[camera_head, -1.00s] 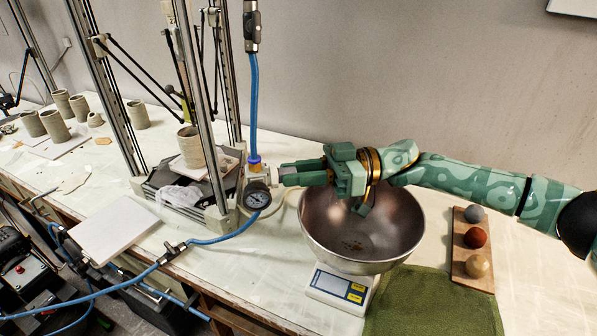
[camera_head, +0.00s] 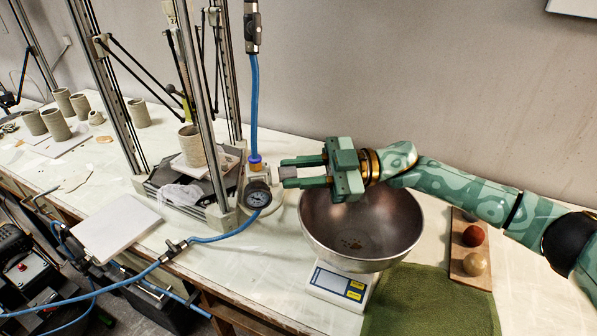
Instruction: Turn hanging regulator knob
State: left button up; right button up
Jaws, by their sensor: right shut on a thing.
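The regulator (camera_head: 256,174) hangs on a blue hose in front of the metal frame. It has a pale body, a blue collar on top and a round dial gauge (camera_head: 257,195) at its lower front. Its grey knob (camera_head: 288,172) points right. My right gripper (camera_head: 286,172) reaches in from the right and is shut on the knob, one green finger above it and one below. The fingers lie roughly level. My left gripper is not in view.
A steel bowl (camera_head: 342,232) on a scale (camera_head: 328,289) stands just below my right gripper. A wooden board with coloured balls (camera_head: 474,236) and a green cloth (camera_head: 432,306) lie to the right. A delta printer frame (camera_head: 213,120) with a clay pot stands close left.

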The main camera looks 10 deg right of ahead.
dwell(0.3)
jog(key=o, duration=1)
jog(key=s+a+r+p, duration=0.2)
jog(key=s+r+p, duration=0.4)
jog(key=s+r, duration=0.7)
jog(key=shift+s, duration=0.4)
